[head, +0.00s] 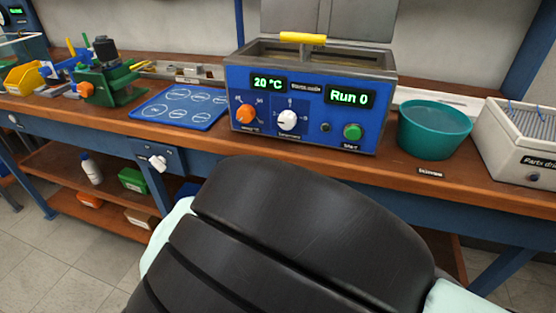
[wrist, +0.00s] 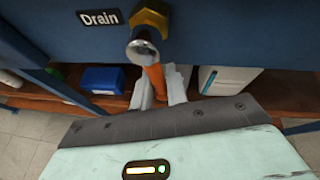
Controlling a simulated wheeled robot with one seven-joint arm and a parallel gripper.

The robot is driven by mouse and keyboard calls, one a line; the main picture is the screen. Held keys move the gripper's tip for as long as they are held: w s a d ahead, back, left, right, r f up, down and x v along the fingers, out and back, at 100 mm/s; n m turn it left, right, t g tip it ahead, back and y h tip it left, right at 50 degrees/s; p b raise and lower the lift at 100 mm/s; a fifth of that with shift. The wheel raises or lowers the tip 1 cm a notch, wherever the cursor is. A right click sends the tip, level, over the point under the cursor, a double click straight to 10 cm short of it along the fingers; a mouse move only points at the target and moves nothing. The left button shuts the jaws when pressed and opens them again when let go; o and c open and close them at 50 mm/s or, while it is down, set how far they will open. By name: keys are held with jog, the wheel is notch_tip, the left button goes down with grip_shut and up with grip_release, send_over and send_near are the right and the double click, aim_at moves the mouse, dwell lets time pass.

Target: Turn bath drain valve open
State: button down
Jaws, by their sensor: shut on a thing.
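The lever's tip is hidden between the fingers. In the head view the blue bath (head: 310,105) stands on the bench, reading "20 °C" and "Run 0". My black arm hides the valve and gripper there.
A teal bowl (head: 434,130) and a pale parts box (head: 520,135) stand right of the bath. A blue mat (head: 178,108) and a green vise (head: 110,85) are on its left. Under the bench, a shelf holds a blue bin (wrist: 102,79) and a white box (wrist: 228,80).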

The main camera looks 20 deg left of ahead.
jog(key=shift+a+f+m+y+b, duration=0.15)
jog(key=shift+a+m+y+b, duration=0.3)
jog(key=shift+b, duration=0.4)
jog(key=c, duration=1.4)
grip_release()
